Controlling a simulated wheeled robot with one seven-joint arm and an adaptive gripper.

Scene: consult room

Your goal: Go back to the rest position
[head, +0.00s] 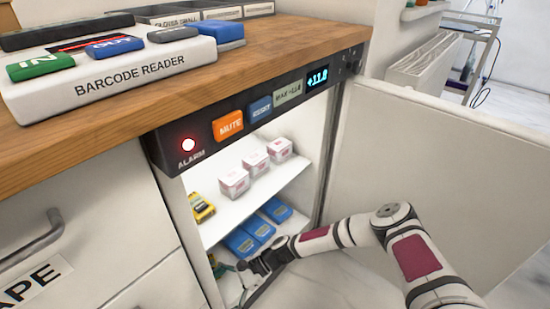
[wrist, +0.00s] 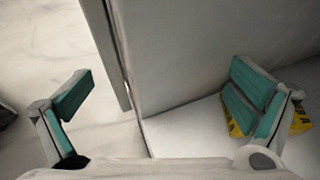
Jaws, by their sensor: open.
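My gripper (head: 236,278) is at the lower left of the open fridge, at the end of my arm, which reaches in from the right. In the wrist view my gripper (wrist: 165,98) is open, its two teal-padded fingers wide apart with nothing between them. A pale upright panel stands beyond the gap. A yellow item (wrist: 300,118) lies on a white surface behind the right finger, which partly hides it. I cannot tell whether they touch.
The fridge door (head: 440,165) stands open at the right. Inside are white boxes (head: 255,163), blue packs (head: 262,228) and a yellow device (head: 201,208). The control panel (head: 262,110) shows a red alarm light. A wooden counter (head: 150,95) overhangs the fridge.

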